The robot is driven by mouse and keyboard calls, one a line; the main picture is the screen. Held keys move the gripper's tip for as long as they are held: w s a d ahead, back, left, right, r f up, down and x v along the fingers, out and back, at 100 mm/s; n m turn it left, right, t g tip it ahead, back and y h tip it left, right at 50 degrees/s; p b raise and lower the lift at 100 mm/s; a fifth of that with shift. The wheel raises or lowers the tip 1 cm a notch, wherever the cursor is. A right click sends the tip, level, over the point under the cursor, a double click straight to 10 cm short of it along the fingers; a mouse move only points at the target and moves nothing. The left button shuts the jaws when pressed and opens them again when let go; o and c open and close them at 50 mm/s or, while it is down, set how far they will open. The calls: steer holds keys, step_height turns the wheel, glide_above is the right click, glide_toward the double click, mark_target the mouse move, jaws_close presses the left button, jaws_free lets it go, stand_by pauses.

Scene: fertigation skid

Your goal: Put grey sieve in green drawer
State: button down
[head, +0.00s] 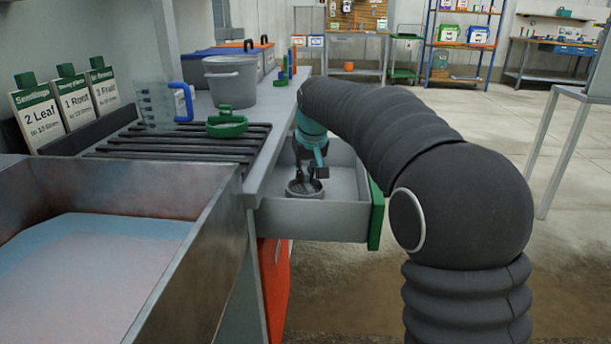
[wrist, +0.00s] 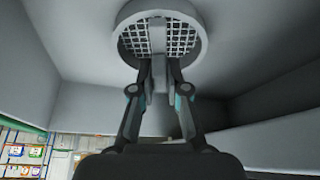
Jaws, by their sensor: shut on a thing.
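The grey sieve (head: 304,188) is a round ring with a mesh that shows in the wrist view (wrist: 160,38). It is inside the open drawer with the green front (head: 376,214), near the drawer's front-left part in the head view. My gripper (head: 308,172) reaches down into the drawer from above. In the wrist view my gripper (wrist: 159,82) is shut on the sieve's grey handle. The sieve is at or very near the drawer floor; I cannot tell whether it touches.
A slatted rack (head: 180,143) on the counter carries a green ring-shaped item (head: 227,123) and a clear jug with a blue handle (head: 160,104). A grey bucket (head: 232,82) stands behind. A basin of liquid (head: 90,270) is at front left. An orange panel (head: 274,275) is below the drawer.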

steer(key=shift+f, duration=0.2)
steer(key=c, duration=1.2)
jaws_free()
steer(key=shift+r, duration=0.1)
steer(key=p+v, duration=0.2)
steer(key=v, duration=1)
steer(key=s+d+m, duration=0.1)
steer(key=s+d, duration=0.5)
steer(key=s, duration=0.1)
steer(key=s+d+f+m, duration=0.1)
steer(key=s+d+f, duration=0.3)
steer(key=s, duration=0.4)
steer(key=s+d+f+m+h, duration=0.1)
steer(key=s+d+f, duration=0.3)
steer(key=s, duration=0.5)
steer(key=s+d+f+m+t, duration=0.1)
steer(key=s+d+f, duration=0.3)
steer(key=s+f, duration=0.3)
steer(key=shift+s+f+h, duration=0.15)
steer(key=shift+s, duration=0.5)
steer(key=shift+s+f+h, duration=0.1)
steer(key=shift+s+h, duration=0.05)
steer(key=shift+s, duration=0.45)
